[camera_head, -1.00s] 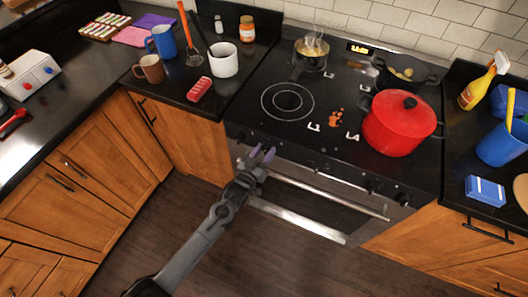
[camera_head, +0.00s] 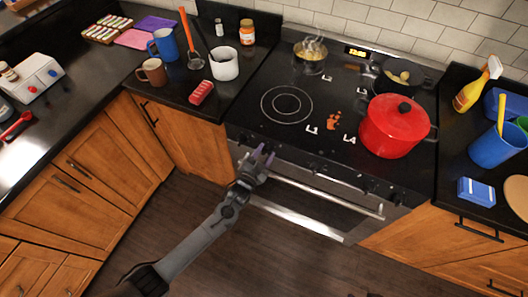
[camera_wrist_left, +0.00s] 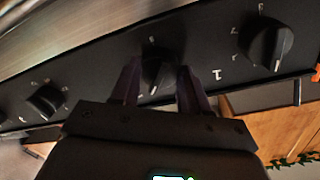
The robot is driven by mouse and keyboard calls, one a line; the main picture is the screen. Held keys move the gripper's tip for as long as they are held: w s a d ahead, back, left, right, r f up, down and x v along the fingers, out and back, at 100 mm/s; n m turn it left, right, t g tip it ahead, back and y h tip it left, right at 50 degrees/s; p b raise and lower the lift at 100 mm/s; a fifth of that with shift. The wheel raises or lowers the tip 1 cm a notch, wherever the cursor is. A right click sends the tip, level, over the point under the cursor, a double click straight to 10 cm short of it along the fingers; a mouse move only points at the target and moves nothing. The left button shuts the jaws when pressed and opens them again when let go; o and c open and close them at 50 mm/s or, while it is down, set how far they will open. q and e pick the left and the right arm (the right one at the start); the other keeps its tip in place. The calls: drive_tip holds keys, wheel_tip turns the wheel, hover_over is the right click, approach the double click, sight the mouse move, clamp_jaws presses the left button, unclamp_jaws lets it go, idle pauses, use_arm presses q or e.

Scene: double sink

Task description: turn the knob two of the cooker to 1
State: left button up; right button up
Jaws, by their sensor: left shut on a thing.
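The cooker (camera_head: 345,98) has a black glass top and a dark front panel with knobs. My left gripper (camera_head: 259,157) is at the left part of that panel in the head view. In the left wrist view its two purple-grey fingers stand on either side of a black knob (camera_wrist_left: 154,73) and are shut on it. The knob's pale pointer mark faces down in that view. Another knob (camera_wrist_left: 267,43) is to the right, with a printed 1 between the two, and one more knob (camera_wrist_left: 46,101) is to the left. My right gripper is not in view.
A red pot (camera_head: 394,126) stands at the cooker's front right. A pan (camera_head: 310,55) and a dark pan (camera_head: 401,76) stand at the back. The oven handle (camera_head: 328,196) runs below the panel. The front left burner is bare.

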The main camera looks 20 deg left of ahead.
use_arm(q)
drive_tip(key=m+p, duration=0.1)
drive_tip(key=m, duration=0.2)
drive_tip(key=shift+m, duration=0.4)
idle(0.4)
drive_tip(key=o, duration=1)
drive_tip(key=shift+o, duration=0.2)
drive_tip(key=shift+s, duration=0.6)
drive_tip(key=s+p, duration=0.1)
drive_tip(key=s, duration=0.8)
drive_tip(key=shift+s+a+r+p, duration=0.3)
drive_tip(key=shift+a+r+p, duration=0.05)
drive_tip(key=shift+a, duration=0.05)
